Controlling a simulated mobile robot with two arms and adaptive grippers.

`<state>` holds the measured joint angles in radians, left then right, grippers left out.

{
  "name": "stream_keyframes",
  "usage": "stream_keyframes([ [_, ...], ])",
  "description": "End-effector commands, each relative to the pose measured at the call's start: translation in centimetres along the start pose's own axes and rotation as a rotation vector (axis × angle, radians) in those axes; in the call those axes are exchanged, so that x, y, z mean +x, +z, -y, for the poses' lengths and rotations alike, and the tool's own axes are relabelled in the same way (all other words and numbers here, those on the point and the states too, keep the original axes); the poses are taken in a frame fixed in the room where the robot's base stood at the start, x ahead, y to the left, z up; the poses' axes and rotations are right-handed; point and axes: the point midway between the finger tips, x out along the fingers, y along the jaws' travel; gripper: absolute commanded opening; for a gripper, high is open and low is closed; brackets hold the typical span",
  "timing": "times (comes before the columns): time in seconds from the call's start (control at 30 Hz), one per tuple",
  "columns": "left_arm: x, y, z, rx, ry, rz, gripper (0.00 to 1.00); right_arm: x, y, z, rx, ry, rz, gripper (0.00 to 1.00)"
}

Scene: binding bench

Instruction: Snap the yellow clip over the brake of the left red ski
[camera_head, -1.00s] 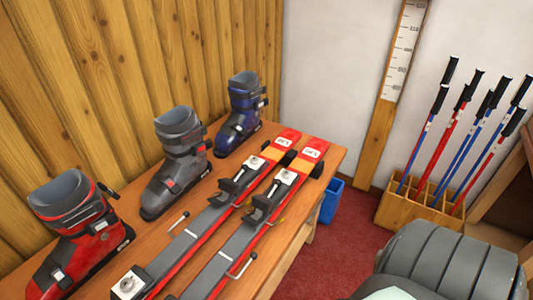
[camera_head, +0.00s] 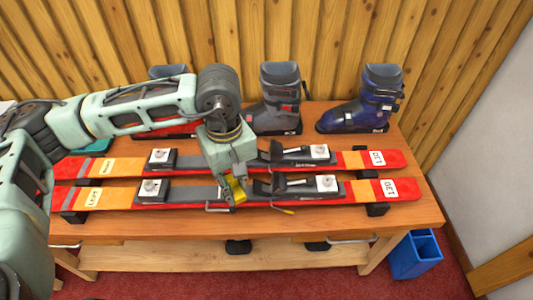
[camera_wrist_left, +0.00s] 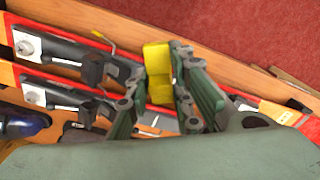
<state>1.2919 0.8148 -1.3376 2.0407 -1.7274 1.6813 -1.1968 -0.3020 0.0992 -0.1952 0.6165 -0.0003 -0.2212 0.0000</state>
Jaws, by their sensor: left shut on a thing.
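Two red skis lie side by side on the bench; the near one (camera_head: 330,192) has a yellow label that appears to read LEFT, and the far one (camera_head: 352,160) lies behind it. Thin brake wires (camera_head: 283,210) stick out along the near ski's front edge; one also shows in the left wrist view (camera_wrist_left: 104,38). My left gripper (camera_head: 236,194) is shut on the yellow clip (camera_head: 238,190), over the middle of the near ski, between its two binding pieces. In the left wrist view the clip (camera_wrist_left: 157,72) sits between the fingers. I cannot tell whether it touches the ski. My right gripper is out of view.
Grey (camera_head: 279,105) and blue (camera_head: 367,103) boots stand behind the skis; a red boot is mostly hidden behind my left arm. A blue bin (camera_head: 415,258) stands on the floor at the bench's right end. The right end of the bench top is clear.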

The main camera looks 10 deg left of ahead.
Motion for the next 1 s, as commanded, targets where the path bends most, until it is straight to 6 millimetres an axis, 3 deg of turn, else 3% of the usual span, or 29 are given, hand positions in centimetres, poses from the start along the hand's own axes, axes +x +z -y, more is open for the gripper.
stream_keyframes([
  [0.03,-0.8,-0.3,-0.8,-0.122,-0.003,0.005,0.00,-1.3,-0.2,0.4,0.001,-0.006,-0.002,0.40],
  [0.43,-1.2,-3.1,-5.6,-1.198,-0.008,0.005,0.00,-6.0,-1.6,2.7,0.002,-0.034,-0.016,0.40],
  [0.8,0.2,-4.4,-7.5,-2.170,-0.010,0.007,0.00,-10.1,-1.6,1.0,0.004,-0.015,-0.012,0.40],
  [1.0,1.3,-4.6,-7.5,-2.528,-0.006,0.008,0.00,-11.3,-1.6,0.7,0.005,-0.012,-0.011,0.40],
])
